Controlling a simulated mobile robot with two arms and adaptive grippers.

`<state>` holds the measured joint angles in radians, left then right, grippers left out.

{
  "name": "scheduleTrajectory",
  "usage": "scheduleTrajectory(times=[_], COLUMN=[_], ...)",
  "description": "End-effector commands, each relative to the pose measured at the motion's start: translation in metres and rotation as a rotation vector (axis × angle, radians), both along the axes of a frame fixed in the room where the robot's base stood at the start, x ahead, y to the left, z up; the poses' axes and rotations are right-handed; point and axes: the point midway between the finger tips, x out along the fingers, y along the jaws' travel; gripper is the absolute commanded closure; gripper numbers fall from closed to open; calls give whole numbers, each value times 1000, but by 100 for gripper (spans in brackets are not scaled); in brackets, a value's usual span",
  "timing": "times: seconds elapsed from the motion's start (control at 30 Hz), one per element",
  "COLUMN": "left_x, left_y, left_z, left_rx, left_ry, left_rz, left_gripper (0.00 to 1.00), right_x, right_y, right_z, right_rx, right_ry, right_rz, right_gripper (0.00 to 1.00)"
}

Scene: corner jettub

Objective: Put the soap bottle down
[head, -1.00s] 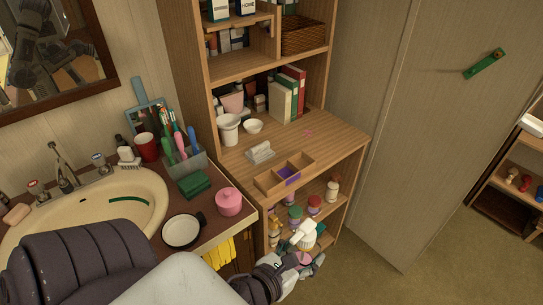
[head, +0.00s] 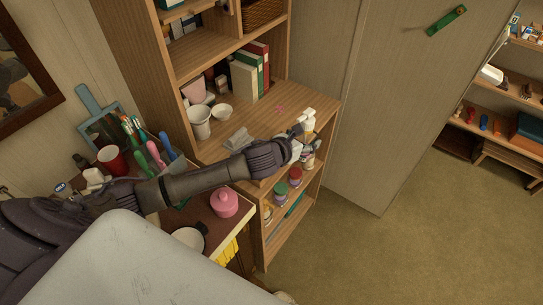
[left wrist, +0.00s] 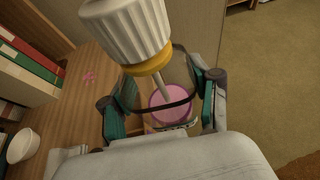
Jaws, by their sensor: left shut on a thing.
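The soap bottle (head: 307,120) has a white pump top and shows just above my left gripper in the head view. In the left wrist view its ribbed white cap (left wrist: 127,28), gold collar and round pink body (left wrist: 172,104) show between the fingers. My left gripper (head: 298,148) is shut on the bottle. It holds it near the front right edge of the wooden shelf unit's desk top (head: 290,106). I cannot tell whether the bottle touches the desk. My right gripper is not in view.
Books (head: 250,75), a white cup (head: 199,121) and a small bowl (head: 222,111) stand on the desk's back and left. A grey card holder (head: 238,138) is near my wrist. Jars (head: 281,190) stand on the shelf below. A pink pot (head: 224,202) sits on the counter.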

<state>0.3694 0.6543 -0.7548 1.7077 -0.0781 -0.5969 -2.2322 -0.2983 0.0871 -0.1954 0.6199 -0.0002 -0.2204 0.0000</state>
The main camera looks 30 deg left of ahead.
Motion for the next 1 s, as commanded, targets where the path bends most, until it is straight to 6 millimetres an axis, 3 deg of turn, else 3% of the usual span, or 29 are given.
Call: scheduleTrajectory(times=[0.03,0.2,0.43,0.57,1.0], left_x=[20,61,80,66,-11], left_y=[12,41,60,65,84], left_z=[17,46,63,53,7], left_rx=[8,5,-2,-4,-4], left_ry=[-12,-23,-30,-26,-27], left_rz=[12,47,71,74,74], left_gripper=[77,77,77,77,77], right_x=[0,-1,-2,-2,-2], right_y=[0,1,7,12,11], right_z=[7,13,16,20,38], right_rx=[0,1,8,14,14], right_ry=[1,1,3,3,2], right_rz=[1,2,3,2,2], right_gripper=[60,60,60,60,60])
